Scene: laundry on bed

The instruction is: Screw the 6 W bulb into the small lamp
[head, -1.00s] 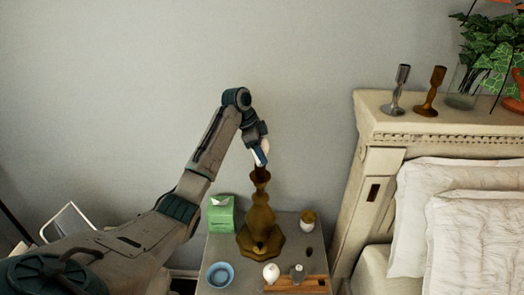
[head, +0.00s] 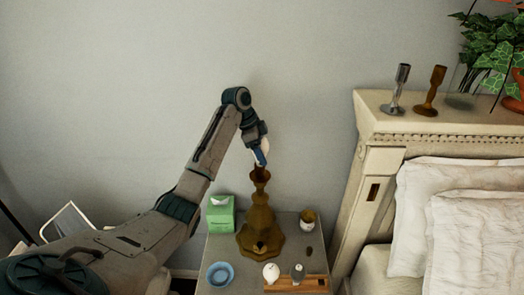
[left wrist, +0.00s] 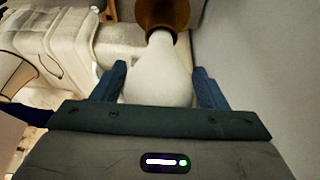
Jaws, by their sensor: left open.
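The small lamp (head: 260,220) is a brown, turned stand upright on the nightstand. Its flared top cup also shows at the top of the left wrist view (left wrist: 170,12). A white bulb (left wrist: 158,75) has its narrow end at the cup's mouth; how deep it sits is hidden. My left gripper (head: 262,158) is above the lamp, open, with its blue fingers on either side of the bulb. In the left wrist view (left wrist: 162,85) narrow gaps show beside the bulb. The bulb's wattage cannot be read. My right gripper is not in view.
On the nightstand (head: 225,252) are a green tissue box (head: 221,213), a blue bowl (head: 220,274), another white bulb (head: 271,273), a wooden board (head: 312,284) with a grey item, and a brown-and-white jar (head: 307,219). The headboard (head: 400,135) stands right.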

